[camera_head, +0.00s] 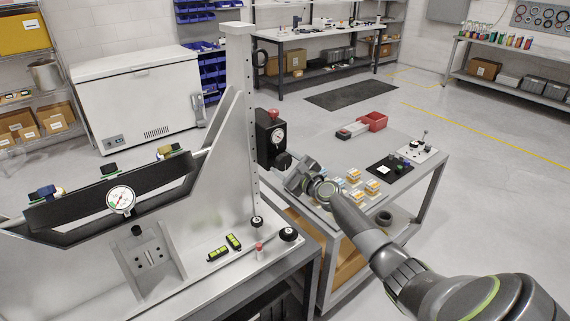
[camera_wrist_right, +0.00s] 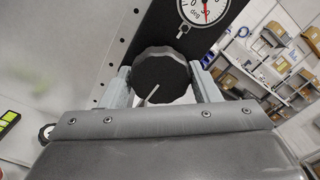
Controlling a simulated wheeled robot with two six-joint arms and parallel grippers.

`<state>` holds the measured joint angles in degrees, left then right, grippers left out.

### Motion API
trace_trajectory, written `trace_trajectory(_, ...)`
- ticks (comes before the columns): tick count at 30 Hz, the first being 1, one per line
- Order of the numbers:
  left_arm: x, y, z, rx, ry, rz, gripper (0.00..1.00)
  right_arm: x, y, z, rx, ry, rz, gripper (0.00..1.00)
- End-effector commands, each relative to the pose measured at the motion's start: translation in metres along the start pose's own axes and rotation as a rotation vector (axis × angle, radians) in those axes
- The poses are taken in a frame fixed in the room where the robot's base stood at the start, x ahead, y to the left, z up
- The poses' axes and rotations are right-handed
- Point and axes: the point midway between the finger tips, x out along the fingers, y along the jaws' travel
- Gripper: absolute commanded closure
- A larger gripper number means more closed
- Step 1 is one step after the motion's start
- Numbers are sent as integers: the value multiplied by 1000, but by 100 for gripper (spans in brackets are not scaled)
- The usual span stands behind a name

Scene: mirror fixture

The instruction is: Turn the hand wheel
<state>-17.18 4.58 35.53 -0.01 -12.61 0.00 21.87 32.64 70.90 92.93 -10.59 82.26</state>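The hand wheel (camera_wrist_right: 160,75) is a black, scalloped knob with a white mark, below a dial gauge (camera_wrist_right: 204,10) in the right wrist view. My right gripper (camera_wrist_right: 161,78) has one finger on each side of the knob, and both fingers appear to touch its rim. My left gripper is not in view.
The grey fixture (camera_head: 215,180) with a black bar and round gauge (camera_head: 121,200) fills the left. Open floor lies to the right.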

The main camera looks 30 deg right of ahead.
Motion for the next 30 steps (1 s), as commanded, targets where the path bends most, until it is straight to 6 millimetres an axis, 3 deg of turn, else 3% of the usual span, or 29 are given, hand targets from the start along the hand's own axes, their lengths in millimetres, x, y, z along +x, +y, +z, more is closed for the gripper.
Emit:
trace_trajectory(4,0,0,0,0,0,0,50,0,0,0,0,0,0,27)
trace_trajectory(16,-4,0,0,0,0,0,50,-8,-1,0,-1,1,0,27)
trace_trajectory(20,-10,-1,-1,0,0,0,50,-27,-1,1,-3,1,1,27)
trace_trajectory(30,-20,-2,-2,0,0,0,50,-94,0,0,-3,2,2,27)
